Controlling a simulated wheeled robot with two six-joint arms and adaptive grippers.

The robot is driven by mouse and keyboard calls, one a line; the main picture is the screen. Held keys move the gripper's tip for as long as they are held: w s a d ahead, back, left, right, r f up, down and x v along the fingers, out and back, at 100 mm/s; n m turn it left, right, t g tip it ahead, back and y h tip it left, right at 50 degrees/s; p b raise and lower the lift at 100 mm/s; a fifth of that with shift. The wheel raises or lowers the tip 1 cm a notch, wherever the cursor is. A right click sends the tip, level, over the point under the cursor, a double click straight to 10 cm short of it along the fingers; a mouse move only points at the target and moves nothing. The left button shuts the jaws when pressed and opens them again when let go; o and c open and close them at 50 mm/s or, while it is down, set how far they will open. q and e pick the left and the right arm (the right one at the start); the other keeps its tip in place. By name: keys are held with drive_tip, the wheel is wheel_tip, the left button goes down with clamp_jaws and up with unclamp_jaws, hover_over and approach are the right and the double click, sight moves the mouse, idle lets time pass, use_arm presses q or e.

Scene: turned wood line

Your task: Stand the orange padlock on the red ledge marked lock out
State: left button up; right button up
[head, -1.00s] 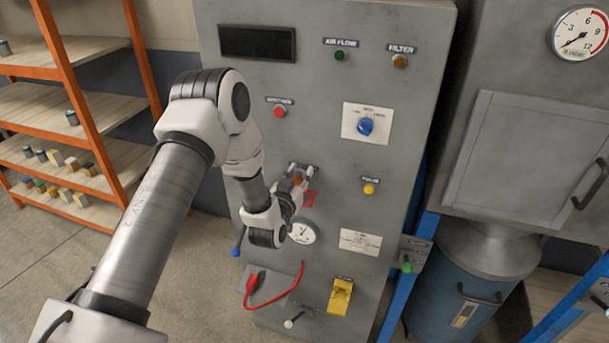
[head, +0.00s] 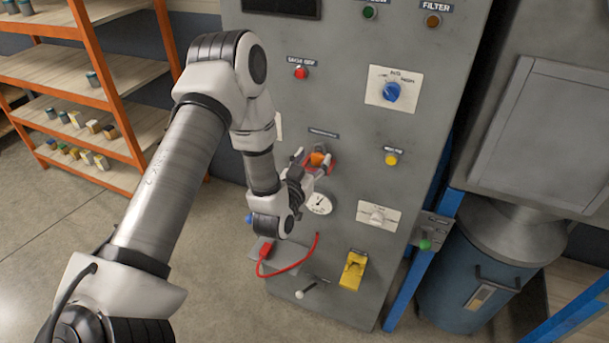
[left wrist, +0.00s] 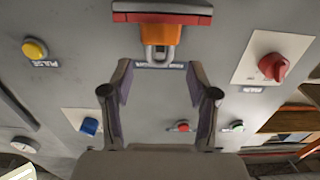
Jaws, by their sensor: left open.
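The orange padlock (head: 317,158) stands on the red ledge (head: 331,167) on the grey panel. In the left wrist view, which looks upside down, the padlock (left wrist: 160,35) rests against the red ledge (left wrist: 162,12), its grey shackle pointing away from the ledge. My left gripper (head: 311,165) is open in front of the padlock. In the left wrist view its two fingers (left wrist: 159,72) are spread wide with nothing between their tips; the padlock's body lies beyond them and appears apart from both. The ledge's lettering is not readable. My right gripper is out of view.
Around the ledge the panel carries a gauge (head: 319,203), a blue knob (head: 392,92), a red button (head: 301,73) and a yellow button (head: 391,159). Lower down are a red cable (head: 290,266) and a yellow switch (head: 352,270). An orange shelf rack (head: 100,100) stands at left.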

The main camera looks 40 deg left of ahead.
use_arm(q)
drive_tip(key=b+v, duration=0.2)
drive_tip(key=v, duration=0.5)
drive_tip(key=s+d+f+m+g+h, duration=0.15)
drive_tip(key=s+d+f+g, duration=0.3)
drive_tip(key=f, duration=0.55)
drive_tip(key=s+d+f+m+g+h, duration=0.15)
drive_tip(key=s+d+f+g, duration=0.3)
drive_tip(key=f, duration=0.45)
drive_tip(key=s+d+f+g, duration=0.1)
drive_tip(key=s+f+g, duration=0.3)
drive_tip(key=s, duration=0.4)
drive_tip(key=s+d+f+g+h, duration=0.1)
drive_tip(key=s+f+g, duration=0.3)
drive_tip(key=s, duration=0.5)
drive_tip(key=shift+d+f+n+g+b, duration=0.3)
drive_tip(key=shift+f+n+b, duration=0.1)
drive_tip(key=shift+f, duration=0.3)
drive_tip(key=shift+s, duration=0.2)
